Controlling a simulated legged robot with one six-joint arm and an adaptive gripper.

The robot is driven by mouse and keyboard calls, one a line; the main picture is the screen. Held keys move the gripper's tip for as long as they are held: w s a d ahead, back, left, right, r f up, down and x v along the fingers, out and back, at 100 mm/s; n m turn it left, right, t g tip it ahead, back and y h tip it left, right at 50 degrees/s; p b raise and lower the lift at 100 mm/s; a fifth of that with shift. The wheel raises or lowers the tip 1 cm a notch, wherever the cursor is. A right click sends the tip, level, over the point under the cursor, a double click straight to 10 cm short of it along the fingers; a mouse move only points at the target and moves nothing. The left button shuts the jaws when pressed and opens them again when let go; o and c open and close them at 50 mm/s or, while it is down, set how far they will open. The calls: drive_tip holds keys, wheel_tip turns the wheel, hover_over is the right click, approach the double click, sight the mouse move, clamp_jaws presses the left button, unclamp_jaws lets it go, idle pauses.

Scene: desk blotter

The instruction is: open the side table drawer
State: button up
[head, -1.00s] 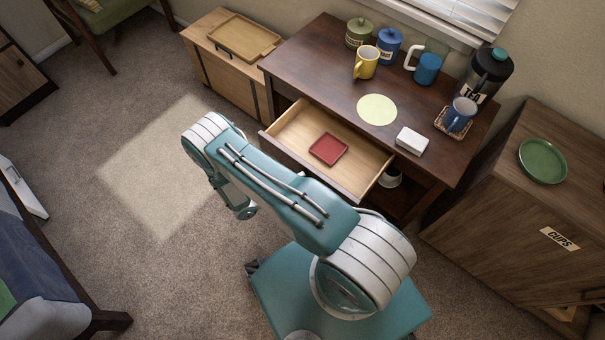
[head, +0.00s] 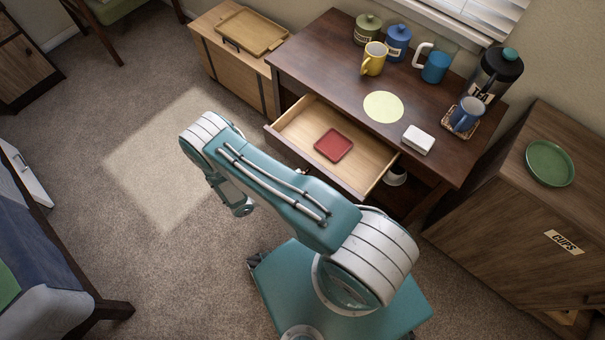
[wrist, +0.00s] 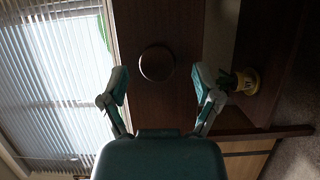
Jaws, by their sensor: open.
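The side table (head: 330,50) is dark wood, and its drawer (head: 300,130) stands pulled well out, showing a pale wooden inside. A red square dish (head: 333,145) lies in the drawer. My arm hides part of the drawer front in the head view. In the wrist view a round dark knob (wrist: 157,63) on a dark wooden front (wrist: 160,110) lies ahead, between the lines of my fingers. My gripper (wrist: 160,86) is open and empty, its two fingers apart on either side, not closed on the knob. Its fingertips cannot be made out in the head view.
A light wood cabinet (head: 235,75) stands left of the table, a "CUPS" cabinet (head: 500,215) right. Carpet (head: 150,170) at left is clear.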

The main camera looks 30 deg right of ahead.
drive_tip(key=a, duration=1)
drive_tip(key=w+r+m+g+y, duration=0.1)
drive_tip(key=w+r+y, duration=0.15)
drive_tip(key=r, duration=0.65)
drive_tip(key=w+d+r+g+y, duration=0.15)
drive_tip(key=r+y, duration=0.25)
drive_tip(key=r, duration=0.5)
drive_tip(key=w+r+m+g+y, duration=0.1)
drive_tip(key=r+g+y, duration=0.15)
drive_tip(key=r, duration=0.65)
drive_tip(key=s+d+r+n+t+y, duration=0.1)
drive_tip(key=s+r+t+y, duration=0.3)
drive_tip(key=s+r, duration=0.4)
drive_tip(key=s+d+r+n+t+y, duration=0.1)
drive_tip(key=s+d+r+t+y, duration=0.2)
drive_tip(key=r, duration=1.1)
drive_tip(key=s+t+y, duration=0.2)
drive_tip(key=s+t, duration=0.1)
drive_tip(key=s, duration=0.2)
drive_tip(key=shift+d+r+t, duration=0.25)
drive_tip(key=shift+r+t, duration=0.05)
drive_tip(key=shift+r, duration=0.05)
